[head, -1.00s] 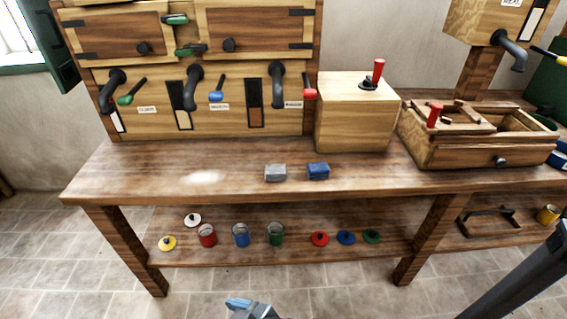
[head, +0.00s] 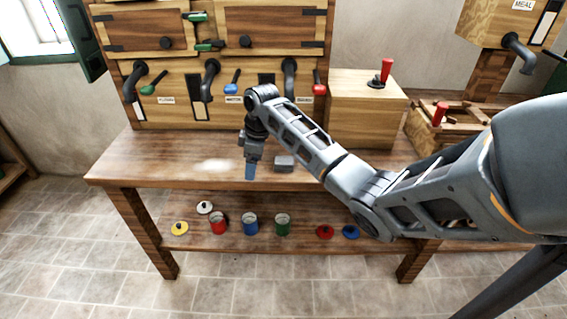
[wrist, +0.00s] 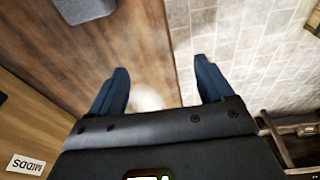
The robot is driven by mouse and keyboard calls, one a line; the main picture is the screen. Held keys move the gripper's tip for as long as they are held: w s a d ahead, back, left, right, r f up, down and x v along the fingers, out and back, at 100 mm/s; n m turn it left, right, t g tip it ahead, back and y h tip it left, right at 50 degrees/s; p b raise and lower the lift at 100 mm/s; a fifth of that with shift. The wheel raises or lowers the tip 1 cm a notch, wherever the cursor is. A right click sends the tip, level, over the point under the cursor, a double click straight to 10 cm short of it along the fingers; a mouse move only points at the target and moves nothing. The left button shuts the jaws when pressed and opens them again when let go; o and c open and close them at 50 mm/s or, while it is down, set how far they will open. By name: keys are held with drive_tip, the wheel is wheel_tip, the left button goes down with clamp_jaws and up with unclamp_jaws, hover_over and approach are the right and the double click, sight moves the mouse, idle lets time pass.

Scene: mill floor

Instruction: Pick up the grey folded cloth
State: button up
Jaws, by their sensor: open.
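The grey folded cloth (head: 285,163) lies flat on the wooden workbench (head: 150,160), near its front edge. In the wrist view the grey cloth (wrist: 84,8) shows at the top left, cut off by the picture edge. My gripper (head: 250,172) is just left of the cloth in the head view, pointing down and apart from it. In the wrist view my gripper (wrist: 160,74) has its blue fingers spread, with nothing between them. The cloth lies outside the gap between the fingers.
A pale patch (head: 214,165) marks the bench to the left. A wooden box (head: 362,110) with a red-handled lever stands behind on the right. Spouts (head: 210,80) overhang the bench's back. Jars (head: 250,224) and lids stand on the lower shelf. My arm hides the bench's right part.

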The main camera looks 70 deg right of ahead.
wheel_tip(320, 180, up, 4)
drive_tip(key=g, duration=0.2)
hover_over(284, 160)
drive_tip(key=w, duration=0.1)
drive_tip(key=shift+a, duration=0.15)
drive_tip(key=shift+s+d, duration=0.2)
drive_tip(key=shift+d, duration=0.05)
wheel_tip(284, 160, down, 2)
drive_tip(key=shift+s+d+f, duration=0.1)
drive_tip(key=shift+f, duration=0.05)
drive_tip(key=shift+s+f+p, duration=0.15)
drive_tip(key=shift+f+p, duration=0.5)
drive_tip(key=shift+f, duration=1.95)
drive_tip(key=shift+a, duration=0.2)
drive_tip(key=c, duration=1.1)
